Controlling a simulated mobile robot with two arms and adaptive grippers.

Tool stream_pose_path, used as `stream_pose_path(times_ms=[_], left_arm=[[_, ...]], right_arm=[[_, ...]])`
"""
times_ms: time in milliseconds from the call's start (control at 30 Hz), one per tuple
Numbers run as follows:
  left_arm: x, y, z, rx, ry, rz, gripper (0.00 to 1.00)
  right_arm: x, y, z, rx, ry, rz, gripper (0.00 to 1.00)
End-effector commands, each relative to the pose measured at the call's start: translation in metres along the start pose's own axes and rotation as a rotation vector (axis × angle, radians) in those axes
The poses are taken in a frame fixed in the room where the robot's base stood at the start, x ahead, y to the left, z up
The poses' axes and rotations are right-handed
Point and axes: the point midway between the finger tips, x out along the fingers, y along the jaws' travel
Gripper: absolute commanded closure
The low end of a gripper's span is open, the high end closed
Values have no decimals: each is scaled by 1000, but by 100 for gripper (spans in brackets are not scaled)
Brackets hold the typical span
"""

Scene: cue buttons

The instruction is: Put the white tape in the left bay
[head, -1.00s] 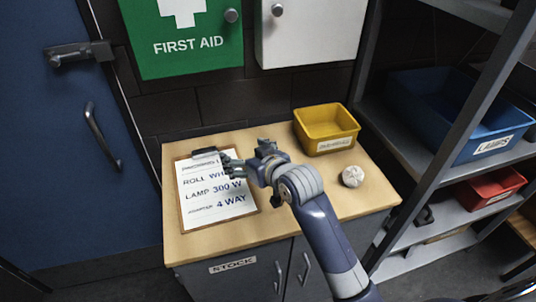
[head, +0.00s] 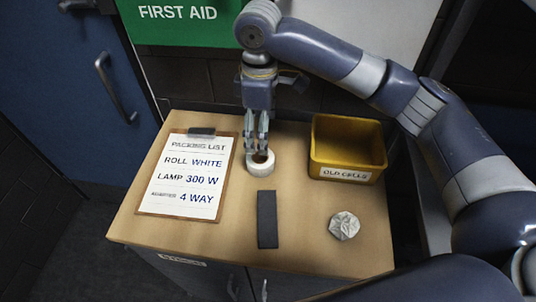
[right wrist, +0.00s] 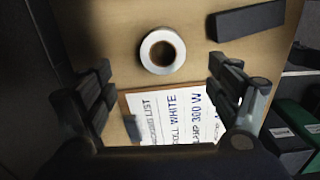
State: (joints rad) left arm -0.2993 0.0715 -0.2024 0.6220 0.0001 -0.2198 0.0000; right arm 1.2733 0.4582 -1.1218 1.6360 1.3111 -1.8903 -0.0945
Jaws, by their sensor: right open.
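The white tape (head: 262,171) lies flat on the wooden cabinet top, right of the clipboard. It also shows as a white ring in the right wrist view (right wrist: 146,51). My right gripper (head: 257,148) points down just above and behind the tape in the head view, fingers apart and empty. In the right wrist view the gripper (right wrist: 162,75) has the tape between the lines of its two fingers, touching neither. I cannot make out the left bay in any view now. My left gripper is out of view.
A clipboard (head: 186,176) with a packing list lies on the left. A dark block (head: 267,219) lies in front of the tape.

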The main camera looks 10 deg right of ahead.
Motion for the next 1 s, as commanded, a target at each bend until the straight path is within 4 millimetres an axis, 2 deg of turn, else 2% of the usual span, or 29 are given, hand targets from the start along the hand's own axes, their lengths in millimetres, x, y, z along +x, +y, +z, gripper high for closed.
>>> stream_pose_path(times_ms=[233,400,567,800,1000], left_arm=[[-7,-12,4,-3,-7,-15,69],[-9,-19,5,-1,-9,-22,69],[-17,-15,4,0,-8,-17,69],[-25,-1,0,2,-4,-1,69],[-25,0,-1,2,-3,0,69]], right_arm=[[37,-1,2,0,-5,-5,18],[52,0,1,0,-2,-2,18],[67,-1,3,0,-5,-4,18],[100,-1,3,-1,-2,-2,18],[106,-1,3,-2,-1,-1,18]])
